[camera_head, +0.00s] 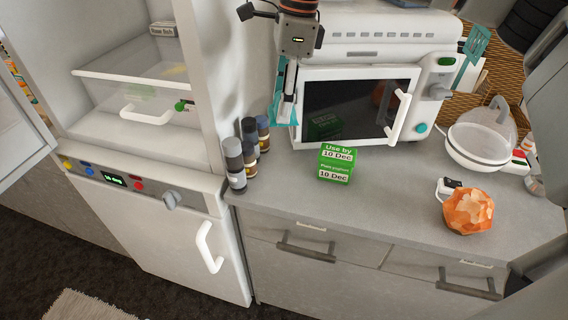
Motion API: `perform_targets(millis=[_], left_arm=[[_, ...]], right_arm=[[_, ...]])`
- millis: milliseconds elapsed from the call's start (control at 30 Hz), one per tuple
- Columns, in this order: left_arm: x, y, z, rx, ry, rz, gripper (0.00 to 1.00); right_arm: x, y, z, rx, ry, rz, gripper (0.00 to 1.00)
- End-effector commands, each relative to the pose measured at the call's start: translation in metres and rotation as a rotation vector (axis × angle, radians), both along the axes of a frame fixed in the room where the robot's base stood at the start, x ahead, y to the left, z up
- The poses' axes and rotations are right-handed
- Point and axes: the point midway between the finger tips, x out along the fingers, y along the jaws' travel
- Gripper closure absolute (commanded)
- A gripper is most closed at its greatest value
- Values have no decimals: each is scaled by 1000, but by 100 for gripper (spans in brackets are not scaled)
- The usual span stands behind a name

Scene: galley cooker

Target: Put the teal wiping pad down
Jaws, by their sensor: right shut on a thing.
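The teal wiping pad (279,98) hangs upright below my right gripper (287,97), in front of the left side of the white microwave. My right gripper points down from the top middle of the head view and is shut on the pad. The pad appears to be above the grey counter (400,195); I cannot tell whether its lower edge touches anything. My left gripper is not in view.
Several dark-capped bottles (236,163) stand left of the pad. A green dated box (337,163) sits before the microwave (368,110). An orange faceted object (468,211) and a white bowl (480,146) are at right. The counter between box and orange object is clear.

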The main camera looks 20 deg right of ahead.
Motion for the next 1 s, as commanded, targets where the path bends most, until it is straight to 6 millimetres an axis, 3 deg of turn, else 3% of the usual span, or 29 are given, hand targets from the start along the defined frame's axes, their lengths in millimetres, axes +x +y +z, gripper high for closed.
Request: perform_targets(millis=[100, 433, 833, 1000], left_arm=[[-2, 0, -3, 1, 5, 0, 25], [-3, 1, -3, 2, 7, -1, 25], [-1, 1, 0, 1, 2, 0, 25], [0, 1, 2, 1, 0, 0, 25]], right_arm=[[-1, -1, -33, 0, 5, 3, 66], [-1, -1, -109, 0, 4, 2, 66], [0, -1, -145, -1, 2, 2, 66], [0, 0, -170, 0, 2, 2, 66]])
